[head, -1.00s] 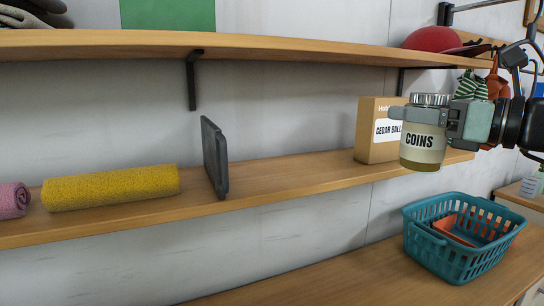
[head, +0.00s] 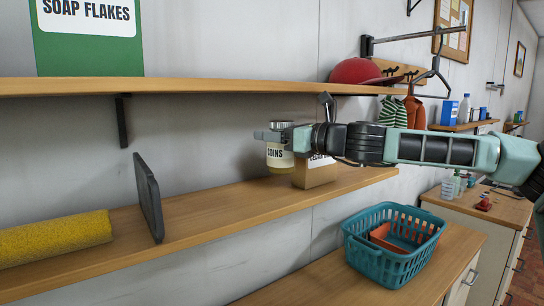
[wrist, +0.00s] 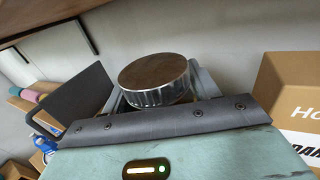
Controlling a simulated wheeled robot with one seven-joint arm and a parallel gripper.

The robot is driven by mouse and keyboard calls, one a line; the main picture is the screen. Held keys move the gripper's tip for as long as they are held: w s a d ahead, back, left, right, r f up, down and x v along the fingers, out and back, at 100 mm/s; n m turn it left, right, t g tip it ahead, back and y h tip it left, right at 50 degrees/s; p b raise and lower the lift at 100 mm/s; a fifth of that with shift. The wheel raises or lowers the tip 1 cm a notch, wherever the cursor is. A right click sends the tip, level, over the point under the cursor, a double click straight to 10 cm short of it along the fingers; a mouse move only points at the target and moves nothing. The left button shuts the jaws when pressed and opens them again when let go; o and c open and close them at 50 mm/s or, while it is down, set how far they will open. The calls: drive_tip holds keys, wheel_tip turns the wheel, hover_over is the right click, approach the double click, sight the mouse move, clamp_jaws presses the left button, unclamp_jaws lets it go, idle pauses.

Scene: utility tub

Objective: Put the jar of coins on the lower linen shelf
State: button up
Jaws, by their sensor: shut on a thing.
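The jar of coins (head: 280,156), a clear jar with a metal lid and a white COINS label, is held upright in my gripper (head: 273,137). Its lid (wrist: 155,78) shows between the fingers in the wrist view. My gripper is shut on the jar. In the head view the jar appears over the lower linen shelf (head: 215,200), just left of the cedar balls box, and its base looks a little above the board. Whether it touches the board I cannot tell.
The cardboard cedar balls box (head: 318,172) stands at the shelf's right part. A dark upright divider (head: 148,196) and a yellow rolled towel (head: 55,238) are to the left, with bare board between divider and jar. The upper shelf (head: 220,86) runs above. A teal basket (head: 385,268) sits below.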

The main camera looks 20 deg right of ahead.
sight(272, 163)
drive_tip(key=shift+w+a+f+p, duration=0.1)
drive_tip(key=shift+f+p, duration=0.15)
drive_tip(key=shift+f, duration=0.75)
drive_tip(key=shift+w+d+f+p, duration=0.15)
drive_tip(key=shift+f+p, duration=0.1)
drive_tip(key=shift+f, duration=0.8)
drive_tip(key=shift+w+a+f+p, duration=0.15)
drive_tip(key=shift+f+p, duration=0.1)
drive_tip(key=shift+f, duration=0.75)
drive_tip(key=shift+f+p, duration=0.2)
drive_tip(key=shift+p, duration=0.2)
drive_tip(key=shift+w+f, duration=0.1)
drive_tip(key=shift+f, duration=0.15)
drive_tip(key=shift+f, duration=0.1)
drive_tip(key=o, duration=1.4)
drive_tip(key=shift+f, duration=0.1)
